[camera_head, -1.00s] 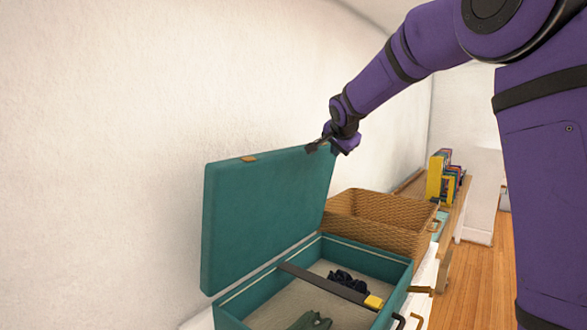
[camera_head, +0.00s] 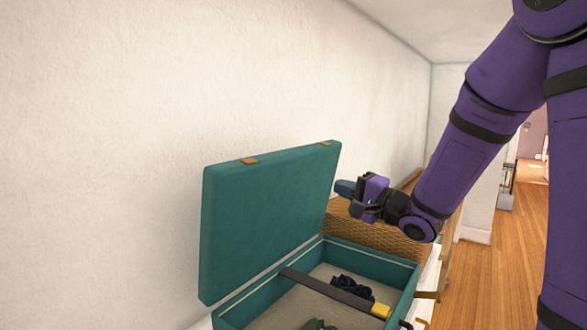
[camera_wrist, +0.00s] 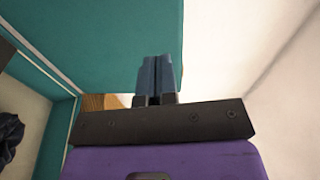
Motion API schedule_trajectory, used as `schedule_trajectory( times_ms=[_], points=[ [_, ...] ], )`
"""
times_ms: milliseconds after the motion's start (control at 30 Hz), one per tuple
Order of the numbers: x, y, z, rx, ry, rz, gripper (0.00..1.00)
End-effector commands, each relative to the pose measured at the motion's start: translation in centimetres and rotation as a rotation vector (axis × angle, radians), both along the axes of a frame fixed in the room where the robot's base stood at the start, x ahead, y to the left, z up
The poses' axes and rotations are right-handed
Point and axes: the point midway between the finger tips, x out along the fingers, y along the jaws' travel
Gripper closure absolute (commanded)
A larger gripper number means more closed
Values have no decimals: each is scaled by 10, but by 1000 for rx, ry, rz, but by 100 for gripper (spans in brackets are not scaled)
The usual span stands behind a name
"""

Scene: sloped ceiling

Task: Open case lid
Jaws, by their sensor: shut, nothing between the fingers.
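The teal case (camera_head: 402,295) stands with its lid (camera_head: 265,215) raised, leaning back a little past upright on the wall side. Two brown latch tabs show on the lid's top edge. My gripper (camera_head: 345,188) is beside the lid's right edge in the head view, its blue fingers shut and empty. In the wrist view the shut fingers (camera_wrist: 157,75) overlap the lid (camera_wrist: 95,40) near its edge; I cannot tell whether they touch it. The case's inside holds a dark strap with a yellow buckle (camera_head: 380,310), a dark bundled cloth (camera_head: 352,287) and a green cloth (camera_head: 318,325).
A woven basket (camera_head: 375,235) stands just behind the case, partly hidden by my gripper. A white wall (camera_head: 120,130) runs close behind the lid. Wooden floor (camera_head: 490,280) is open at the right.

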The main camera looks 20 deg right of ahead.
Motion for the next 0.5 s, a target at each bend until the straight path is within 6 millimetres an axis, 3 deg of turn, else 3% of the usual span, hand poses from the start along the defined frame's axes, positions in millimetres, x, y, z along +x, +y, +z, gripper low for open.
schedule_trajectory(
  times_ms=[100,200,367,500],
  points=[
    [-19,5,1,61,-18,51,100],
    [-25,8,2,85,-25,72,100],
    [-16,16,5,87,-27,80,100],
    [2,29,9,86,-26,79,100]
  ],
)
